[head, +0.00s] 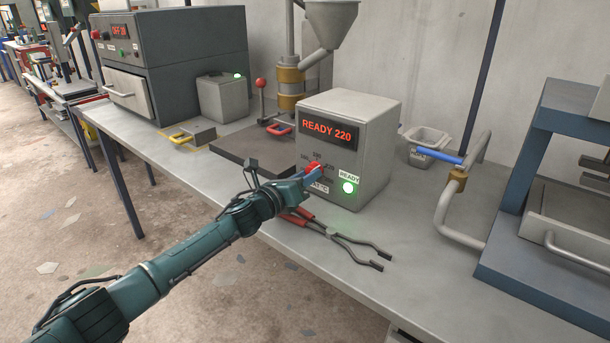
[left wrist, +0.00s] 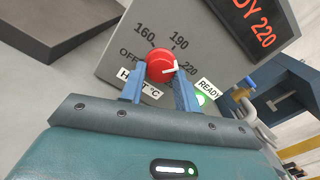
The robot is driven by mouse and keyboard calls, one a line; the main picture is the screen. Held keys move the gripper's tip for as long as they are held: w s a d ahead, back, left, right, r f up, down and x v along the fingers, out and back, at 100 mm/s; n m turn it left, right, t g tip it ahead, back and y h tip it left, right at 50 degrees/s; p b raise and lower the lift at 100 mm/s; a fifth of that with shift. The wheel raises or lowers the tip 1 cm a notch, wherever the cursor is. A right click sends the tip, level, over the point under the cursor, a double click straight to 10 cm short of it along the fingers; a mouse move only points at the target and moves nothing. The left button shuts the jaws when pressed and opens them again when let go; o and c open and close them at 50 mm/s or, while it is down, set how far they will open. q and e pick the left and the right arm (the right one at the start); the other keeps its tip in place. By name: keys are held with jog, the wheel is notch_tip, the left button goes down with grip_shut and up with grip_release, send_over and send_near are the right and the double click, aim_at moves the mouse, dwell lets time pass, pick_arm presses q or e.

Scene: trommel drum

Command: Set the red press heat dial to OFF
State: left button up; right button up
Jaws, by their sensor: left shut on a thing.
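The red heat dial (left wrist: 160,66) is on the front of a grey control box (head: 357,115). In the left wrist view its white pointer mark points right, towards 220; the scale reads OFF, 160, 190, 220. The box display (head: 327,131) reads READY 220, and a green lamp (head: 348,187) glows beside a READY label. My left gripper (left wrist: 160,88) has its two blue fingers on either side of the dial, shut on it. In the head view the dial (head: 314,168) is partly hidden by the gripper. My right gripper is not in view.
Red-handled tongs (head: 343,237) lie on the grey bench (head: 410,268) below the box. A blue-handled lever (head: 436,157) and blue press frame (head: 530,160) stand to the right. A dark oven (head: 178,55) stands at the back left.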

pick_arm(q)
jog(key=shift+n+p, duration=0.35)
jog(key=shift+n, duration=0.85)
jog(key=o, duration=1)
jog(key=p+v, duration=0.1)
jog(key=v, duration=1.2)
jog(key=shift+s, duration=0.15)
